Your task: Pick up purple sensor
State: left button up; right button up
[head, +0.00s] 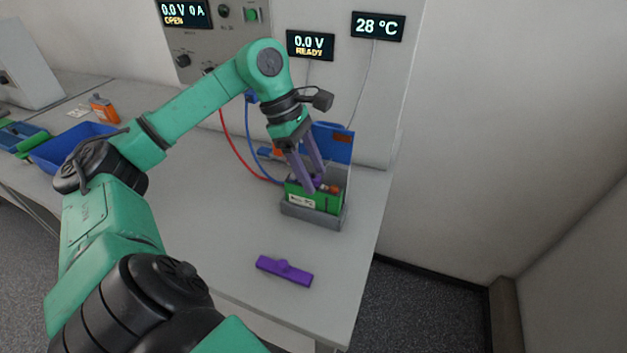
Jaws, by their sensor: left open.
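A purple bar with a small raised knob (285,270) lies on the bench near its front right edge. A small dark purple piece (319,183) shows on top of a green battery block (325,199), which sits in a grey holder (312,217). I cannot tell for sure which purple thing is the sensor. My left gripper (313,187) points down over the green block, open, its fingers around or beside the small purple piece. The fingers partly hide that piece, and contact cannot be told. My right gripper is not in view.
Red (235,150) and blue cables run from the cycler panel (215,35) down to the bench. A blue bin (75,147) and an orange bottle (103,109) are at left. The bench is clear around the purple bar.

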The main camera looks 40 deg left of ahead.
pick_arm(q)
jog(key=shift+w+f, duration=0.1)
grip_shut()
